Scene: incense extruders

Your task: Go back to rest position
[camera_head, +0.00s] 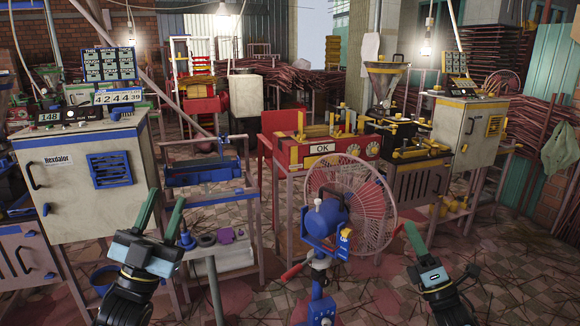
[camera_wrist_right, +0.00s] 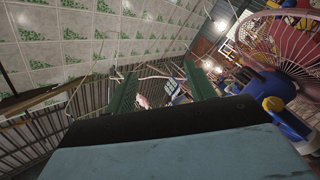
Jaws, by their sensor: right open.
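My left gripper (camera_head: 166,198) is at the lower left of the head view, fingers pointing up with a gap between them and nothing held. It is in front of the white cabinet (camera_head: 85,190) and a small stand. My right gripper (camera_head: 440,246) is at the lower right of the head view, right of the fan, over the floor. In the right wrist view its two green fingers (camera_wrist_right: 158,72) stand apart with nothing between them. Both grippers are apart from the machines.
A blue-based fan (camera_head: 328,222) with a pink cage stands between the grippers. Behind it is a red and yellow machine (camera_head: 322,148) marked OK. A white cabinet with a yellow panel (camera_head: 470,130) stands at right. Patterned floor (camera_head: 385,295) is open around the right gripper.

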